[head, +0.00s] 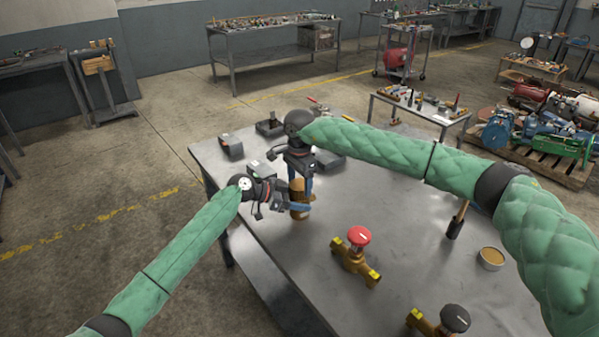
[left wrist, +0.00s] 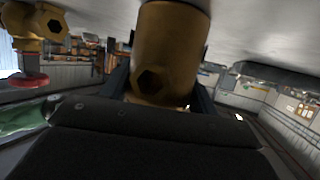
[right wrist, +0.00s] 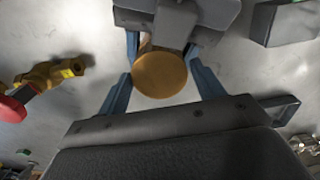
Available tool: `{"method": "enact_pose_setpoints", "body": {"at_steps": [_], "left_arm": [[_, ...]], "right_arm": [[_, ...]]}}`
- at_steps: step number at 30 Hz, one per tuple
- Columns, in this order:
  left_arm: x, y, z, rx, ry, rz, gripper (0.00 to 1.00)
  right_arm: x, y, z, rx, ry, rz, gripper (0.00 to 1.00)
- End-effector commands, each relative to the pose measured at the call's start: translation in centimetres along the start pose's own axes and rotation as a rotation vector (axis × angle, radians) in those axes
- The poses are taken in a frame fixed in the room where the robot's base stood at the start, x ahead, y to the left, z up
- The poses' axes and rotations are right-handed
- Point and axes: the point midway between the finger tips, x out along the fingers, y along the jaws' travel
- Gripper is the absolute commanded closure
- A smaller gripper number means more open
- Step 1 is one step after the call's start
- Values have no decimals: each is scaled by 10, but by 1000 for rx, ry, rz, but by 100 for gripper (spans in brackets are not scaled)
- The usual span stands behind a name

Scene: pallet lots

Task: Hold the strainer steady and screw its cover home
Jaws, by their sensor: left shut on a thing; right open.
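The brass strainer (head: 299,213) stands near the left part of the metal table. In the left wrist view its body (left wrist: 168,48), with a hexagonal recess, sits between the blue fingers. My left gripper (head: 294,204) is shut on it from the side. My right gripper (head: 303,188) points down over it. In the right wrist view a round brass top, apparently the cover (right wrist: 159,75), lies between the right gripper's open fingers (right wrist: 161,65), with gaps on both sides. The seam between cover and body is hidden, so I cannot tell how it is seated.
On the table (head: 390,215) stand a brass valve with a red knob (head: 353,256), another with a black knob (head: 440,322), a small round tin (head: 491,258) and a wooden-handled tool (head: 457,220). Dark boxes (head: 230,147) lie near the far edge. The table's middle is mostly clear.

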Motion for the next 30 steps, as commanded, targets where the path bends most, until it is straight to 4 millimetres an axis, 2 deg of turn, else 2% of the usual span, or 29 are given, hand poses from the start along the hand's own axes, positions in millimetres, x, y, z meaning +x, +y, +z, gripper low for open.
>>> {"method": "enact_pose_setpoints", "body": {"at_steps": [5, 13, 14, 19, 25, 30], "left_arm": [[0, 0, 0, 0, 0, 0, 100], [0, 0, 0, 0, 0, 0, 100], [0, 0, 0, 0, 0, 0, 100], [0, 0, 0, 0, 0, 0, 100], [0, 0, 0, 0, 0, 0, 100], [0, 0, 0, 0, 0, 1, 100]], "right_arm": [[15, 0, 0, 1, 0, 1, 33], [16, 0, 0, 0, 0, 0, 33], [16, 0, 0, 0, 1, 0, 35], [16, 0, 0, 0, 0, 0, 68], [16, 0, 0, 57, 0, 0, 68], [16, 0, 0, 276, 1, 0, 68]]}}
